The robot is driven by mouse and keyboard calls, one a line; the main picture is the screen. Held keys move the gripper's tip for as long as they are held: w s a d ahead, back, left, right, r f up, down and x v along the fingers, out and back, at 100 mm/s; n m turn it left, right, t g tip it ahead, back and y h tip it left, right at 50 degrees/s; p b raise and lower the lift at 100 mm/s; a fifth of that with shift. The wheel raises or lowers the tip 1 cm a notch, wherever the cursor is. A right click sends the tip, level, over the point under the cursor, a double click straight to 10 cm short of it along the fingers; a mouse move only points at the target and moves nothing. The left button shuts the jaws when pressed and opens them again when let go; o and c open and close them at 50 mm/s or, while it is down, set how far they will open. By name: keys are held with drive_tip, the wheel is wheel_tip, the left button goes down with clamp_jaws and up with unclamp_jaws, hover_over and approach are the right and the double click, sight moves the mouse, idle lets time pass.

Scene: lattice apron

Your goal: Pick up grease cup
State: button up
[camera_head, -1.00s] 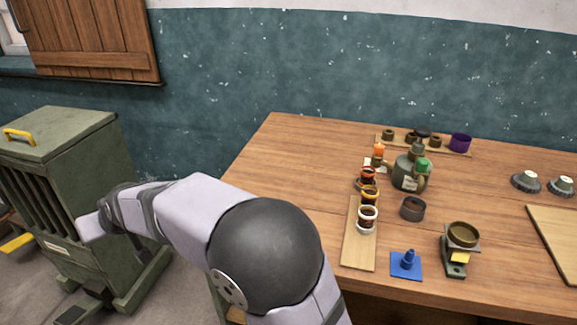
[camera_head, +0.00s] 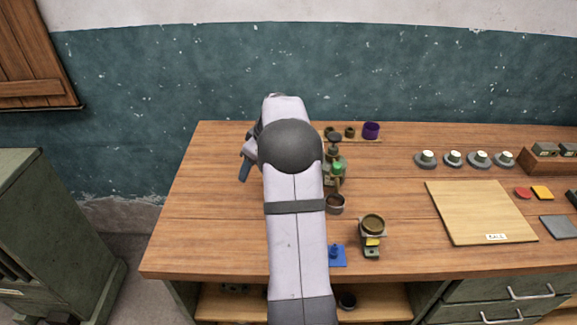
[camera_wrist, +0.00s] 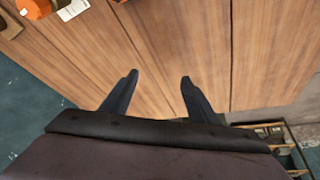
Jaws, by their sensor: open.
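I cannot tell for sure which item is the grease cup. A brass-coloured open cup (camera_head: 372,222) sits on a small stand near the front of the table, right of my arm. A dark round cup (camera_head: 335,204) stands behind it, at my arm's edge. A purple cup (camera_head: 371,131) is at the back. My gripper (camera_wrist: 158,78) is open and empty above bare wood at the left part of the table. An orange item (camera_wrist: 33,8) shows at the top left of the wrist view. My arm hides the board with the striped cups in the head view.
A green-topped can (camera_head: 336,172) and a blue plate with a peg (camera_head: 337,254) stand close to my arm. A wooden board (camera_head: 480,212) and several white-topped caps (camera_head: 453,158) are at right. The table's left part (camera_head: 215,210) is clear. A green cabinet (camera_head: 50,235) stands at left.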

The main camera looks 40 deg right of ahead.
drive_tip(key=shift+g, duration=0.3)
drive_tip(key=shift+s+d+r+p, duration=0.2)
drive_tip(key=shift+s+d+p, duration=1.85)
drive_tip(key=shift+s+d, duration=2.9)
drive_tip(key=shift+w+a+f+y+p, duration=0.15)
drive_tip(key=shift+f+y+p, duration=0.15)
drive_tip(key=shift+f+p, duration=0.35)
drive_tip(key=shift+p+x, duration=1.05)
drive_tip(key=shift+x, duration=0.9)
drive_tip(key=shift+c, duration=0.6)
drive_tip(key=c, duration=1)
drive_tip(key=shift+c, duration=0.9)
drive_tip(key=shift+r, duration=0.1)
